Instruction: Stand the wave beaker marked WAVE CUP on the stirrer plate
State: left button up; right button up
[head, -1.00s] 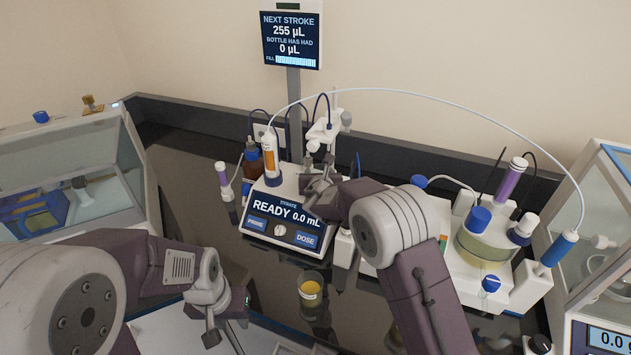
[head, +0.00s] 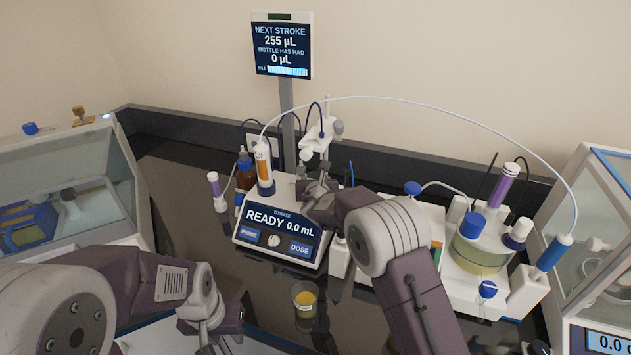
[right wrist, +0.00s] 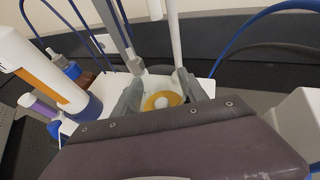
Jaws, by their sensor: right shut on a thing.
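My right gripper (head: 312,192) is behind the titrator display, under the white electrode stand. In the right wrist view its grey fingers (right wrist: 160,97) are shut on a small cup (right wrist: 160,101) with yellow contents and a pale spot in the middle. White tubes hang just above the cup. I cannot read a label on it or see its underside, so I cannot tell whether it touches the plate. Another clear beaker (head: 305,298) with yellow contents stands upright on the dark bench. My left gripper (head: 215,335) is at the lower left, apart from that beaker; its fingertips are unclear.
The titrator (head: 280,228) reads READY 0.0 mL, with a burette (head: 264,165) at its left. A brown bottle (head: 246,172) stands behind. A vessel unit (head: 480,250) stands right, below an arching tube. Glass-sided cabinets flank the bench at left (head: 70,190) and right (head: 600,250).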

jog(key=shift+f+b, duration=0.4)
jog(key=shift+b, duration=0.1)
jog(key=o, duration=1.9)
jog(key=shift+s, duration=0.1)
jog(key=shift+s+r, duration=0.15)
jog(key=shift+s, duration=0.2)
jog(key=b+v, duration=0.2)
jog(key=v, duration=0.6)
jog(key=shift+s+r, duration=0.1)
